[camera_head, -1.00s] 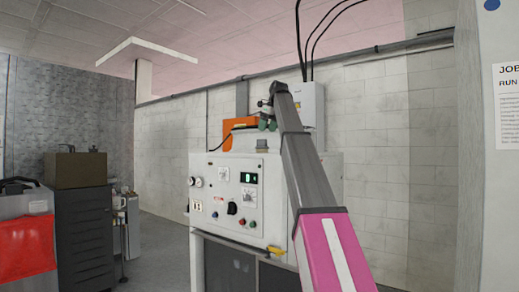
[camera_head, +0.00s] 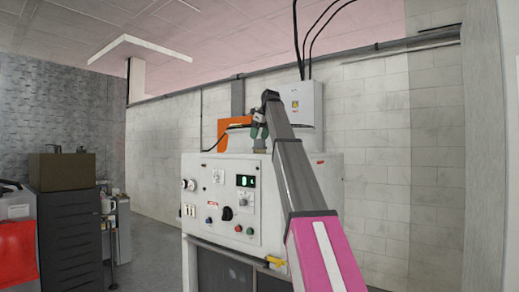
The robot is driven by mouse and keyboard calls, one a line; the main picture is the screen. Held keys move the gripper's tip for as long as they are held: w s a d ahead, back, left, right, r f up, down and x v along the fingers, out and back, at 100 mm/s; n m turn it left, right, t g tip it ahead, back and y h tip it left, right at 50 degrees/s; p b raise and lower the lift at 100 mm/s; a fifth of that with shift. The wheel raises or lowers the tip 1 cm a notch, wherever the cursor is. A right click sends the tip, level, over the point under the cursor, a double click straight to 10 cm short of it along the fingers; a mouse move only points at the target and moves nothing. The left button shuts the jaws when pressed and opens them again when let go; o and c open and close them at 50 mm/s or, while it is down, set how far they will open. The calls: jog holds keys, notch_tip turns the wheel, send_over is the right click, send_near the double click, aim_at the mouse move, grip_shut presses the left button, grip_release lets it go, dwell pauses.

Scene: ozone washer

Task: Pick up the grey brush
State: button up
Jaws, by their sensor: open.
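A small grey object (camera_head: 260,147), likely the grey brush, stands on top of the white washer cabinet (camera_head: 200,172), near its front edge. It is too small to make out bristles. My gripper (camera_head: 259,134), at the end of my grey and pink arm, points down with its green fingertips directly above or around the top of the grey object. I cannot tell whether they touch it. The fingers look apart, one on each side.
An orange part (camera_head: 224,126) stands behind my gripper on the cabinet. A grey wall box (camera_head: 304,104) with cables hangs behind my arm. A yellow item (camera_head: 275,262) sticks out at the cabinet's lower front. A dark drawer unit (camera_head: 68,235) stands left, with open floor between.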

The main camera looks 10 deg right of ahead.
aim_at(259, 144)
jog(key=x, duration=0.4)
jog(key=shift+d+f, duration=0.35)
jog(key=shift+f, duration=0.15)
jog(key=c, duration=1.1)
jog(key=shift+w+r, duration=0.1)
jog(key=shift+r, duration=0.05)
